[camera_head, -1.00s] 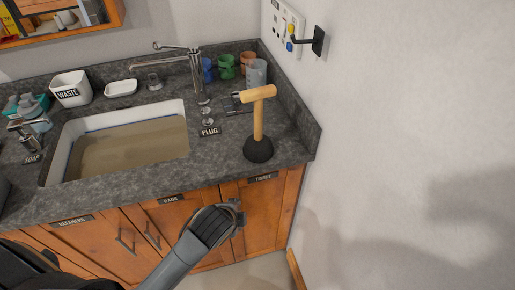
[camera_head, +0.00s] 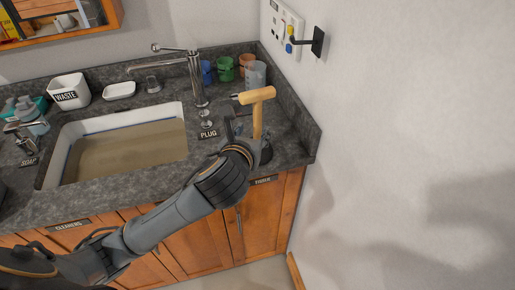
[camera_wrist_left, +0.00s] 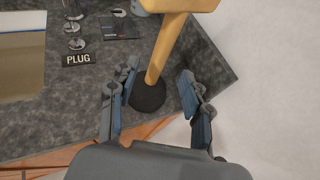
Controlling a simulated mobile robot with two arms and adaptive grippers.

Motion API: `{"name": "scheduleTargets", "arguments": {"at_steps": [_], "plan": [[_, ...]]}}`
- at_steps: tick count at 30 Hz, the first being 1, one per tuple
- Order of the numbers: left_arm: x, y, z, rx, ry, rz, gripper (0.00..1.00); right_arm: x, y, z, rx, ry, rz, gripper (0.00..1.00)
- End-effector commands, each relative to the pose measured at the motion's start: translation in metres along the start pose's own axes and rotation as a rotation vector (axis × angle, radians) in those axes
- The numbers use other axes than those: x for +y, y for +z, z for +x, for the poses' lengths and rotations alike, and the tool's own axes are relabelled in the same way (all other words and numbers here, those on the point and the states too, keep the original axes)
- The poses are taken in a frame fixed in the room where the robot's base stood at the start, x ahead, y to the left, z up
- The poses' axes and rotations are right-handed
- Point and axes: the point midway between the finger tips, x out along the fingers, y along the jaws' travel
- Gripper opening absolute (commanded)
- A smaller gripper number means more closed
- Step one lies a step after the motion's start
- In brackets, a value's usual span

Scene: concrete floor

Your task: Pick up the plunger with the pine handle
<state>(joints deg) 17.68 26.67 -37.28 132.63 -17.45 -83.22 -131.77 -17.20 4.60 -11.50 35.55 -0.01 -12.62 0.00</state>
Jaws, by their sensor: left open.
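The plunger stands upright on the dark stone counter near its right front corner. Its pine handle (camera_head: 257,112) with a T-shaped top shows in the head view; its black rubber cup (camera_head: 266,152) is mostly hidden behind my left arm. My right gripper is not in view.
A sink (camera_head: 125,150) with murky water lies to the left, with a tap (camera_head: 195,75) behind it. Several coloured cups (camera_head: 226,68) stand at the back corner. A PLUG label (camera_head: 208,134) lies near the sink. A white wall (camera_head: 400,130) closes off the right.

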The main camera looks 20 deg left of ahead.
Motion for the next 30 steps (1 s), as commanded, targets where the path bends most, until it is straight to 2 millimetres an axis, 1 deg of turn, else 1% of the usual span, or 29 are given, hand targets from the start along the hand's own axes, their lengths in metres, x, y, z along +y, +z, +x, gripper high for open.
{"name": "scheduleTargets", "arguments": {"at_steps": [1,3,8,10,15,18,21,27,29,30], "plan": [[-0.001,0.0,0.009,0.002,0.001,-0.001,0.49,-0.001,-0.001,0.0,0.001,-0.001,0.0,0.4],[0.0,0.0,0.017,0.002,0.0,-0.002,0.49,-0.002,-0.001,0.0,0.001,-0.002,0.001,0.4],[0.0,0.0,0.027,0.001,-0.001,-0.003,0.49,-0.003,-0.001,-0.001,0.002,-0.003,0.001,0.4],[0.0,-0.001,0.034,0.003,0.0,-0.003,0.49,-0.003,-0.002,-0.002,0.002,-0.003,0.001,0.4],[0.0,-0.004,0.06,0.003,0.0,-0.003,0.49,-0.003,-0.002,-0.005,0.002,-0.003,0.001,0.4],[0.0,-0.003,0.071,0.001,-0.001,-0.003,0.49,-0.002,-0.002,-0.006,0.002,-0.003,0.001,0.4],[0.0,-0.004,0.077,0.001,-0.002,-0.003,0.49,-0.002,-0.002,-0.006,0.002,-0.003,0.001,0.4],[0.0,-0.004,0.077,0.0,-0.002,-0.002,0.49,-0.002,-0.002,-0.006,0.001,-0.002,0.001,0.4],[0.0,-0.004,0.077,0.0,-0.002,-0.002,0.36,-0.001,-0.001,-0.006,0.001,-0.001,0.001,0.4],[0.0,-0.004,0.077,0.0,-0.002,-0.002,0.28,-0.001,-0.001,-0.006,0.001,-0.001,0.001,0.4]]}}
